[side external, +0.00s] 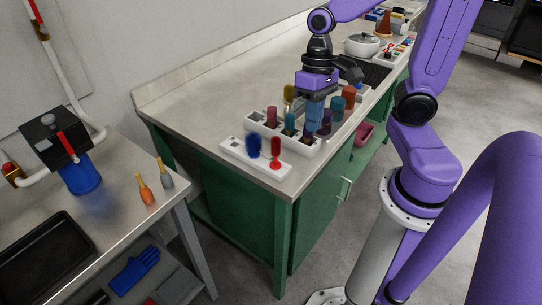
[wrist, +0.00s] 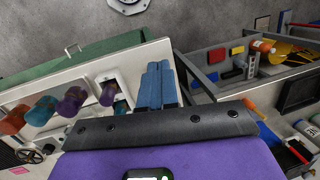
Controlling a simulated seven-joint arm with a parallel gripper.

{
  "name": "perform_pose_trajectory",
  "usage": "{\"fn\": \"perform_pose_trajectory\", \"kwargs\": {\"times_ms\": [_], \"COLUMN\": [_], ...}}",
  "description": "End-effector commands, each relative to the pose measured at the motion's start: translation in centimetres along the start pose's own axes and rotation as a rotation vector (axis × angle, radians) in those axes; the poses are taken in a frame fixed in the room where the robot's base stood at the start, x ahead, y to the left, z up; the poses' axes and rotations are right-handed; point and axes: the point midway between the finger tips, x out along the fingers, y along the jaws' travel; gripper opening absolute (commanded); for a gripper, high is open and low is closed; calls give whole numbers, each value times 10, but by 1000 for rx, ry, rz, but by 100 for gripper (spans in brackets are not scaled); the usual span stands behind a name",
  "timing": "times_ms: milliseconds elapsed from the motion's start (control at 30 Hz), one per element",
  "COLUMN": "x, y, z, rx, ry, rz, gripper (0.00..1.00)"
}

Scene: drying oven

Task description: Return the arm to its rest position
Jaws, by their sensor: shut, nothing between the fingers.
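My purple arm reaches over the bench from the right in the side view. My gripper (side external: 313,124) points down, with its blue fingers together and empty, above or among the items in a white rack (side external: 256,127). From this angle I cannot tell how far the tips are from the rack. In the wrist view my gripper (wrist: 158,66) shows its blue fingers side by side, beside the rack's row of coloured items.
A small white holder (side external: 238,147) with a blue brush (side external: 253,146) and a red tool (side external: 275,152) stands at the bench's front end. A white pot (side external: 361,45) is farther back. A side table (side external: 105,215) at left holds a blue-based device (side external: 80,175). The bench's left part is clear.

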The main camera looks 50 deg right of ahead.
Motion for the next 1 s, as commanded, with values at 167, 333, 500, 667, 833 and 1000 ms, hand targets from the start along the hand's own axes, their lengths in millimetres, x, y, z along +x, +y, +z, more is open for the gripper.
{"fn": "perform_pose_trajectory", "kwargs": {"times_ms": [167, 333, 500, 667, 833, 1000], "x": [6, 10, 12, 13, 14, 14], "y": [-18, -28, -33, -34, -34, -34], "z": [33, 62, 83, 92, 93, 93], "rx": [-384, -735, -1007, -1134, -1154, -1154], "ry": [7, 17, 30, 36, 37, 37], "rz": [78, 141, 185, 204, 208, 208], "gripper": [0, 0, 0, 0, 0, 0]}}
